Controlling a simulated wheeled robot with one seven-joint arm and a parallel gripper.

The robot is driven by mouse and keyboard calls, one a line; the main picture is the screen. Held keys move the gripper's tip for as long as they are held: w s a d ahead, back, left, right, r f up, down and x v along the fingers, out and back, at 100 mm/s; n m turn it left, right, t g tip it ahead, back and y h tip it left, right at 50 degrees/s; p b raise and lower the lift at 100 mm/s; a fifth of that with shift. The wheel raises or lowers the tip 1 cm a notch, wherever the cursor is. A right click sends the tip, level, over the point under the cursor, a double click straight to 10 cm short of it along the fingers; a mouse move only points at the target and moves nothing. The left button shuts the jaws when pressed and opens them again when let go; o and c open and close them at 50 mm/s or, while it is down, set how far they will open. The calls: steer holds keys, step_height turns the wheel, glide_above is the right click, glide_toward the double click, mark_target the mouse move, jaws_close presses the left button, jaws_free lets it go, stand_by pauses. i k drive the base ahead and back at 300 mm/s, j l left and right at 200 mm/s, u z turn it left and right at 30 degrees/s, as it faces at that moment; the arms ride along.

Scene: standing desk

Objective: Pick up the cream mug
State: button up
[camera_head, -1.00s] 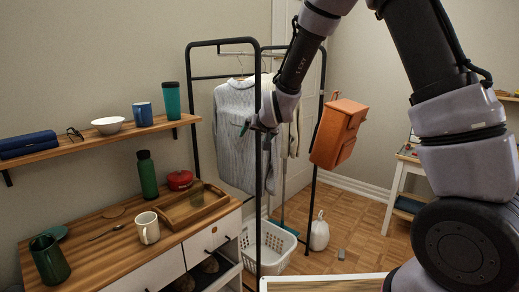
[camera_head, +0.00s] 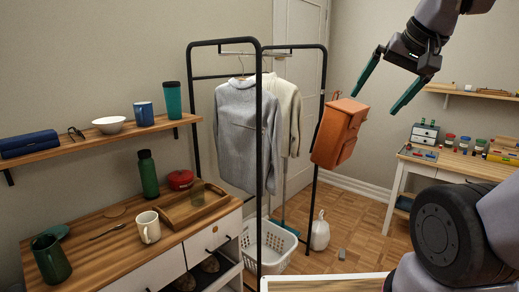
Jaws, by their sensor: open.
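The cream mug (camera_head: 148,227) stands upright on the wooden top of the cabinet (camera_head: 97,249) at the lower left, in front of a wooden tray. Its handle faces the front.
Near the mug are a wooden tray (camera_head: 179,217), a spoon (camera_head: 107,231), a green bottle (camera_head: 148,174), a red pot (camera_head: 180,179) and a dark green pitcher (camera_head: 50,258). A wall shelf (camera_head: 75,143) hangs above. A clothes rack (camera_head: 262,150) with an orange bag (camera_head: 338,132) stands between gripper and cabinet.

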mark_target(149, 230)
steer(key=u, duration=1.4)
